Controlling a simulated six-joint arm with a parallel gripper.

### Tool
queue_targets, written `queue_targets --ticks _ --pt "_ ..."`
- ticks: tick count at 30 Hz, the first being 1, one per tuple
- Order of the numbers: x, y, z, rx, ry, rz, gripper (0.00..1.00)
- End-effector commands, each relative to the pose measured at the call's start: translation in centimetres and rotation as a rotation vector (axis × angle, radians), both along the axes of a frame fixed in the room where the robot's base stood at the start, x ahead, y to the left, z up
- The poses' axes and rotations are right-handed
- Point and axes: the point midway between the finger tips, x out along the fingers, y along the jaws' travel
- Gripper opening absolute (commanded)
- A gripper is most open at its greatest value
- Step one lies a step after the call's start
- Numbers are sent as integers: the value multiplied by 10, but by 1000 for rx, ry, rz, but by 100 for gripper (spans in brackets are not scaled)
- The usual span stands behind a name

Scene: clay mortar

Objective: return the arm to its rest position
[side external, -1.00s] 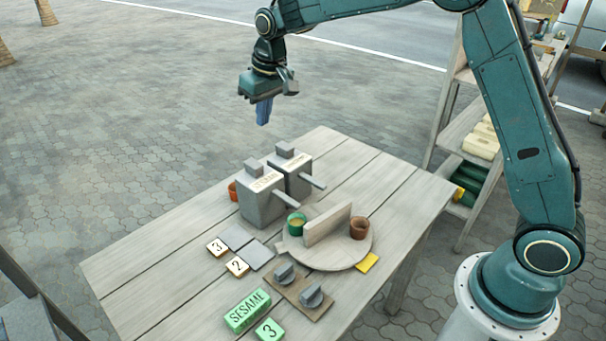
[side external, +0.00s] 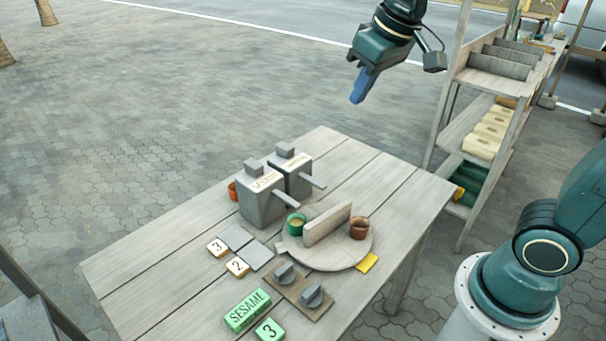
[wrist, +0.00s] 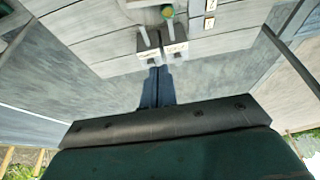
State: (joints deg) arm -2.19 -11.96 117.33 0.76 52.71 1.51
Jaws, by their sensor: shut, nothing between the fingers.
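My gripper (side external: 359,90) is high above the ground, beyond the table's far edge and clear of everything, with its blue fingers together and empty. In the wrist view the closed fingers (wrist: 157,88) point towards two grey dispensers. In the side view the left dispenser (side external: 262,203) and the right dispenser (side external: 293,184) stand side by side on the wooden table (side external: 150,265). The middle of my arm is outside the side view.
A round board (side external: 325,262) on the table holds an upright divider (side external: 327,224), a green cup (side external: 296,224) and a brown cup (side external: 359,228). A green SESAME block (side external: 247,311) lies at the front. A shelf rack (side external: 462,125) stands at the right. Open paving surrounds the table.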

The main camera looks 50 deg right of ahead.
Motion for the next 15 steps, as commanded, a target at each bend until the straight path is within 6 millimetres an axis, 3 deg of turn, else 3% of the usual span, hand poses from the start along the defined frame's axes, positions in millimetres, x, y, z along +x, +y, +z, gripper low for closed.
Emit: queue_targets --ticks 8,15 --pt "-65 -6 -3 -2 -46 -1 0" --pt "-116 -9 -18 -3 -80 -1 0"
